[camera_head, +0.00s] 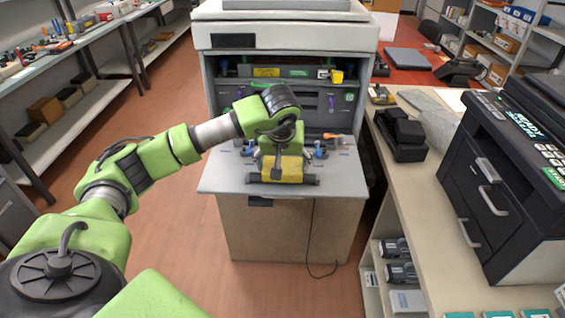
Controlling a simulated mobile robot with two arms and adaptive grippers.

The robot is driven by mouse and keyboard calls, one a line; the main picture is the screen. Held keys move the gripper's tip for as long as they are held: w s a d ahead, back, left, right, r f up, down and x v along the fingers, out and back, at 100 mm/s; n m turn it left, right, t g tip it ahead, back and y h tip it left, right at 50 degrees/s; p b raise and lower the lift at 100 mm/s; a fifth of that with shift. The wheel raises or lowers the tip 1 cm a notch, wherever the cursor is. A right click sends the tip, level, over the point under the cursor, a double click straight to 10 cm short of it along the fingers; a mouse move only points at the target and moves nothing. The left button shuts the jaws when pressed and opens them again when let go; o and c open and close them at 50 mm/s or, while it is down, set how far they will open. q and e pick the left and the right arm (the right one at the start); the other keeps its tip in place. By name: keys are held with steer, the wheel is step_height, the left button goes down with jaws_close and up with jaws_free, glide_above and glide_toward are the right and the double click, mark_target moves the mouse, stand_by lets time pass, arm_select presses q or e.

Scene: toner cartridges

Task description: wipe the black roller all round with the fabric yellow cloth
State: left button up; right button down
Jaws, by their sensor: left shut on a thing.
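My left gripper (279,160) points down over the front shelf of the open copier. It is shut on the yellow cloth (292,171); its fingertips are partly hidden by the wrist and the cloth. The black roller (310,180) lies crosswise on the shelf. Its dark ends show on both sides of the cloth, and its middle is hidden by the cloth. The cloth lies over or against the roller; I cannot tell how far round it reaches. My right gripper is out of view.
The pale shelf (225,179) carries blue-based parts (320,151) and an orange-handled tool (335,136) behind the roller. The open copier (285,62) rises behind. A counter with a black printer (500,185) stands right. Loaded shelving lines the left; the floor between is clear.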

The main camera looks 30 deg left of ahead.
arm_select(q)
steer(key=shift+s+d, duration=0.2)
steer(key=shift+s, duration=0.1)
steer(key=shift+s+d, duration=0.1)
steer(key=shift+s, duration=0.05)
steer(key=shift+s+d, duration=0.15)
steer(key=shift+s, duration=0.1)
steer(key=shift+s, duration=0.15)
steer(key=shift+s+d, duration=0.3)
steer(key=shift+s, duration=0.05)
steer(key=shift+s+d+f, duration=0.1)
steer(key=shift+s, duration=0.1)
steer(key=shift+s+d, duration=0.15)
steer(key=shift+s, duration=0.1)
step_height(320, 180, up, 7)
steer(key=p, duration=0.3)
steer(key=shift+p, duration=0.4)
